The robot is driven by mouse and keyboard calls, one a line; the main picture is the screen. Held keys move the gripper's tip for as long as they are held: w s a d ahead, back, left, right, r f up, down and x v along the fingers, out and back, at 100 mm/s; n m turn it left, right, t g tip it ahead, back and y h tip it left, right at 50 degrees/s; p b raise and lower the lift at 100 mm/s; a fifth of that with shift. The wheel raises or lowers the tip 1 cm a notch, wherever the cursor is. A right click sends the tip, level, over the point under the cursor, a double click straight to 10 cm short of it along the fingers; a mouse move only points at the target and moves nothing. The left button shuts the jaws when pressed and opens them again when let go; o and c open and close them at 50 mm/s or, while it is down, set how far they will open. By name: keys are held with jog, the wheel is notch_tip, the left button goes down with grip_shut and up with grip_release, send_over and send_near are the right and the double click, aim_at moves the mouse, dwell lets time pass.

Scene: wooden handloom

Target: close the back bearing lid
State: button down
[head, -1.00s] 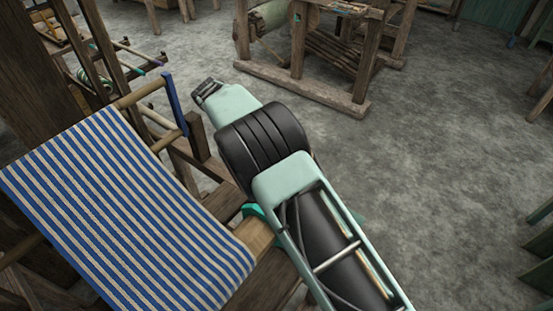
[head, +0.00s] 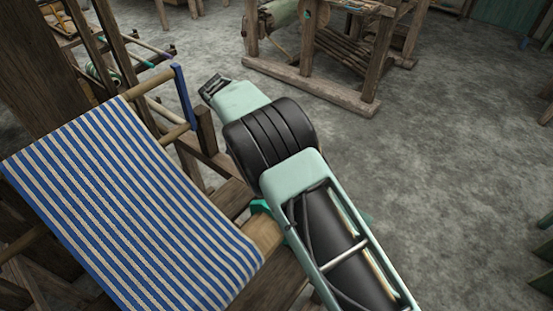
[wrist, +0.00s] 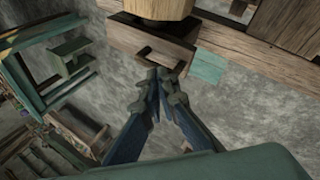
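In the wrist view my gripper (wrist: 166,74) has its two fingers drawn together at the tips, with nothing clearly held between them. The tips are just below a dark wooden piece with a rectangular slot (wrist: 138,40), which looks like the bearing lid; I cannot tell whether they touch it. This piece is under the end of a pale wooden roller (wrist: 155,8). In the head view my arm hides the gripper and most of the bearing; the roller end (head: 265,235) shows beside the arm.
Blue and white striped cloth (head: 125,200) covers the loom at left in the head view. A blue upright bar (head: 184,97) stands behind it. Another wooden frame (head: 320,88) stands at the back. Grey floor (head: 450,140) is clear on the right.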

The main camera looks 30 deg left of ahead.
jog(key=v, duration=1.2)
jog(key=shift+r, duration=0.1)
